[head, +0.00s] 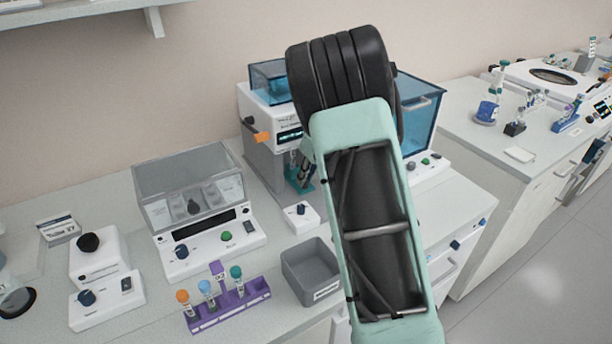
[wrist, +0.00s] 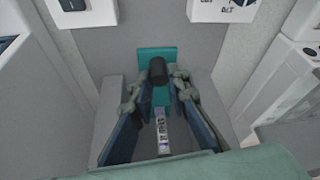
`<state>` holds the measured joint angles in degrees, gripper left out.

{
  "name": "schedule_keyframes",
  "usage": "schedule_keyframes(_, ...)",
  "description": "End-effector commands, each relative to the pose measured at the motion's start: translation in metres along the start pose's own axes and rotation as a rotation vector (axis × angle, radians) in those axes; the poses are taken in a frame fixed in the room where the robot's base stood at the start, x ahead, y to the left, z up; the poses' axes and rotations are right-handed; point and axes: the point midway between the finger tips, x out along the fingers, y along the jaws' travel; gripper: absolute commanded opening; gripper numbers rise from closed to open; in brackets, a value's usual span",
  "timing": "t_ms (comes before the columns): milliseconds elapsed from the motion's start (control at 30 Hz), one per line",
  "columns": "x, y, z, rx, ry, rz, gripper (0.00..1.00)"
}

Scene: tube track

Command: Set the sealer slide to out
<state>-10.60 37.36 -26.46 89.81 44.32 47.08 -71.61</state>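The sealer is probably the white and grey machine (head: 272,128) with a small display and an orange tab, partly hidden behind my arm in the head view. A teal piece (head: 292,170) shows low at its front. In the wrist view, a teal plate (wrist: 146,58) with a black knob (wrist: 157,70) lies ahead; this may be the slide, but its position cannot be read. My gripper (wrist: 158,92) points at it with its fingers apart, one on each side of the knob's line. A pale strip with dark print (wrist: 162,135) shows between the fingers. Contact cannot be told.
A small white box with a knob (head: 301,218) and a grey bin (head: 311,272) stand in front. A purple rack (head: 228,306) holds several capped tubes. A clear-lidded machine (head: 200,215) stands left; a blue-windowed one (head: 420,110) right. White housings flank the wrist view.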

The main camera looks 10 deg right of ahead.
Motion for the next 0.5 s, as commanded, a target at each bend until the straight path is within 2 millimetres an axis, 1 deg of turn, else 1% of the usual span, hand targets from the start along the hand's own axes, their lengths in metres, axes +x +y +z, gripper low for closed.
schedule_keyframes(333, -0.0003, -0.0002, -0.0001, 0.000, 0.000, 0.000, 0.00)
schedule_keyframes(500, -0.0015, -0.0012, 0.0058, 0.001, 0.002, 0.000, 0.00)
